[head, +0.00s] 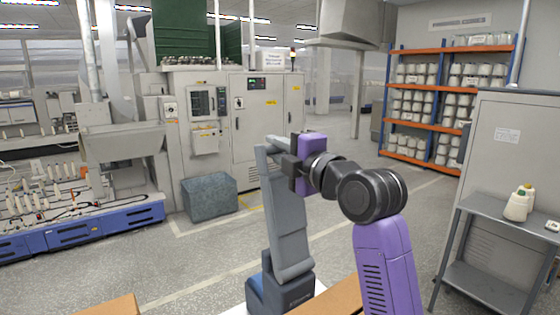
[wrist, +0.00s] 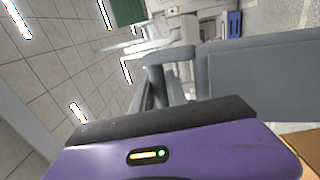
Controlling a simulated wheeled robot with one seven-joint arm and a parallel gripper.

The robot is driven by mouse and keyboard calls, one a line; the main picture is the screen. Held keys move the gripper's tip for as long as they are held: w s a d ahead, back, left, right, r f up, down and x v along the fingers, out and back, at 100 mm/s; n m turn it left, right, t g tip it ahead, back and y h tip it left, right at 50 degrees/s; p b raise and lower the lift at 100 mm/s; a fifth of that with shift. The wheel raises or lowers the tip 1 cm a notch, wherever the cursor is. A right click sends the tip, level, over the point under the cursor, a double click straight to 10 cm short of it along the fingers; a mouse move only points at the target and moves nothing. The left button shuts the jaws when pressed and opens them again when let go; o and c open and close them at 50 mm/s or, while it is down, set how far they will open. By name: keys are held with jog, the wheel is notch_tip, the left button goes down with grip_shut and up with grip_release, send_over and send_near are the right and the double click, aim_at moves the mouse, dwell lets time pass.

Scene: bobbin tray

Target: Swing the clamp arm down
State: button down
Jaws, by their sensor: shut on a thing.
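The clamp is blue-grey, with a dark blue base (head: 279,290) low in the middle of the head view. Its long clamp arm (head: 287,220) stands nearly upright, leaning slightly left toward the top. My gripper (head: 288,160) is at the upper end of the clamp arm and shut on it; the dark jaws and purple body hide part of that end. In the wrist view, the clamp arm (wrist: 265,70) shows as a wide grey bar beyond the dark jaw edge (wrist: 165,122). The exact contact is hidden there.
Brown boxes or boards (head: 330,298) lie beside the clamp base. A grey bin (head: 210,196) and a machine cabinet (head: 262,125) stand behind.

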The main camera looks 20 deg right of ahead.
jog(key=shift+r, duration=0.2)
jog(key=shift+v, duration=0.9)
jog(key=b+v, duration=0.1)
jog(key=v, duration=1.1)
jog(key=shift+f, duration=0.35)
jog(key=c, duration=1.4)
grip_release()
jog(key=shift+o, duration=0.2)
jog(key=shift+r, duration=0.1)
jog(key=shift+r, duration=0.2)
